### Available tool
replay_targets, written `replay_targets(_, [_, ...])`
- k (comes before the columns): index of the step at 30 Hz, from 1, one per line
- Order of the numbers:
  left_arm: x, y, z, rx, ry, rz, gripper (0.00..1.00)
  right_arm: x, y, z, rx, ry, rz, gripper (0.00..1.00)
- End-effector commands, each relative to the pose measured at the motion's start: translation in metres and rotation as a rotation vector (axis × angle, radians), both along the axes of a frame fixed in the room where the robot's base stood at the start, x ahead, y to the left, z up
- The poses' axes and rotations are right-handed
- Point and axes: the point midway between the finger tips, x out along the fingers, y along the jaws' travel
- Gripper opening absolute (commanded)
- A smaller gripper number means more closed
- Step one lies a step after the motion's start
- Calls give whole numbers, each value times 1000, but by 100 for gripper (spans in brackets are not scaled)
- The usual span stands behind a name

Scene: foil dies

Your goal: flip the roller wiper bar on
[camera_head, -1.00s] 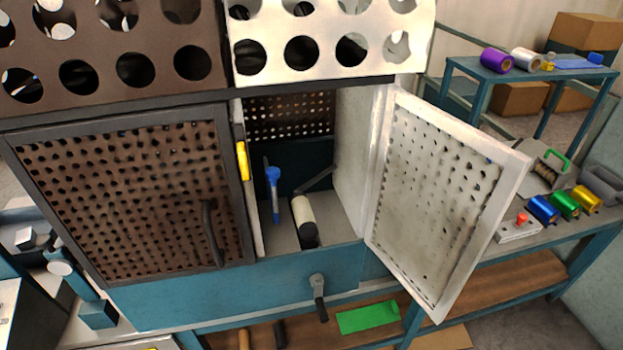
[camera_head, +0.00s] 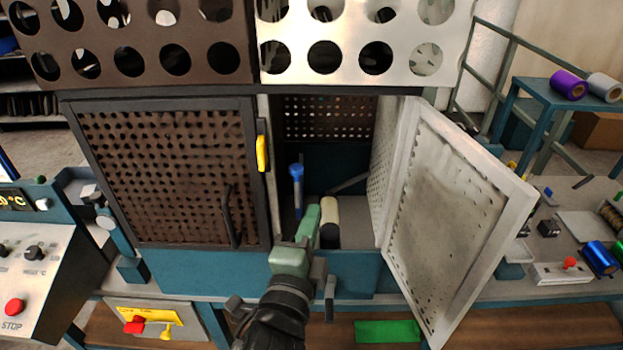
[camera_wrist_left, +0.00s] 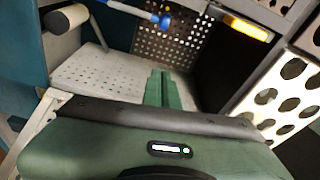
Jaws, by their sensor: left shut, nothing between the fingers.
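A lever with a blue grip (camera_head: 297,172) stands upright inside the open cabinet bay, left of a cream roller (camera_head: 329,208) with a black end. In the left wrist view the blue grip (camera_wrist_left: 164,20) tops a pale bar, and the roller (camera_wrist_left: 66,20) is at upper left. I cannot tell for sure whether this lever is the wiper bar. My green left gripper (camera_head: 314,212) is at the bay's opening, in front of the roller and partly hiding it. Its fingers (camera_wrist_left: 162,88) are shut, empty and apart from the lever. My right gripper is out of view.
The white perforated door (camera_head: 450,200) stands open at the right of the bay. The dark perforated door (camera_head: 170,175) at the left is closed. A yellow handle (camera_head: 262,153) is on the bay's left edge. A perforated floor (camera_wrist_left: 110,75) lies around the fingers.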

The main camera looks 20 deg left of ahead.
Motion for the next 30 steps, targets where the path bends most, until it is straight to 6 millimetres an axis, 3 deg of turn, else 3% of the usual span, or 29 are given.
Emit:
replay_targets(10, [10, 0, 1, 0, 0, -1, 0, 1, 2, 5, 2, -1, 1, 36])
replay_targets(24, [103, 6, 7, -1, 0, -1, 0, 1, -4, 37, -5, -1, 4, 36])
replay_targets(30, [106, 35, 0, 2, 3, -1, 0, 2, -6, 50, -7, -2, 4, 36])
